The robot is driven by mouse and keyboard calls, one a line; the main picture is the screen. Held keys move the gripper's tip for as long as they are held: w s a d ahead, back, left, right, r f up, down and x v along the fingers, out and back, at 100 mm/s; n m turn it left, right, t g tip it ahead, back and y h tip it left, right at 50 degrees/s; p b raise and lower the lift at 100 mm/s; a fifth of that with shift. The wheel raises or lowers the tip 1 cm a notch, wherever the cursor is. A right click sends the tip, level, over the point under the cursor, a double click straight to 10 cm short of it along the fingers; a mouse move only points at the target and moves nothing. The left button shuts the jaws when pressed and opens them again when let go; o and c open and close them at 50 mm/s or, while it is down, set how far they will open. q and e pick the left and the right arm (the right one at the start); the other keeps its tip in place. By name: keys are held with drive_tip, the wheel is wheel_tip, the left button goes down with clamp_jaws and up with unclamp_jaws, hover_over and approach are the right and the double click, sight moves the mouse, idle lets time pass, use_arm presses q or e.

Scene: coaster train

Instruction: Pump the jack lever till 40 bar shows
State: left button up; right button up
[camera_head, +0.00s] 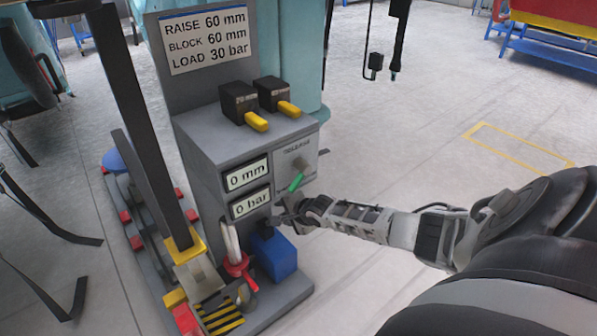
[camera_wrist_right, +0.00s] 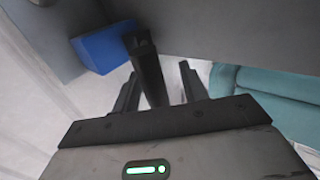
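The grey jack stand (camera_head: 205,150) stands in the middle of the head view. Its two displays read 0 mm (camera_head: 247,175) and 0 bar (camera_head: 251,203). The blue pump block (camera_head: 276,257) is at its foot. A dark lever (camera_wrist_right: 147,62) rises beside the blue block in the right wrist view. My right gripper (camera_head: 281,219) is at the pump, below a green handle (camera_head: 295,182). In the right wrist view its fingers (camera_wrist_right: 160,70) are apart, with the lever between them and gaps visible on both sides. My left gripper is out of view.
Two black boxes with yellow levers (camera_head: 257,121) sit on the stand's top. A sign (camera_head: 207,38) reads raise 60 mm, block 60 mm, load 30 bar. A red hook-like part (camera_head: 238,268) and striped plate (camera_head: 222,317) are left of the pump.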

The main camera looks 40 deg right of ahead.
use_arm(q)
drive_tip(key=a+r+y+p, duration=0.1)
drive_tip(key=p, duration=0.3)
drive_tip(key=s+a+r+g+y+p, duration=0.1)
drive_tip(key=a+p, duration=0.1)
drive_tip(key=p, duration=0.3)
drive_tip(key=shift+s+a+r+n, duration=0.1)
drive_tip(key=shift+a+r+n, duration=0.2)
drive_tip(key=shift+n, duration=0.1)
use_arm(e)
drive_tip(key=v, duration=1.5)
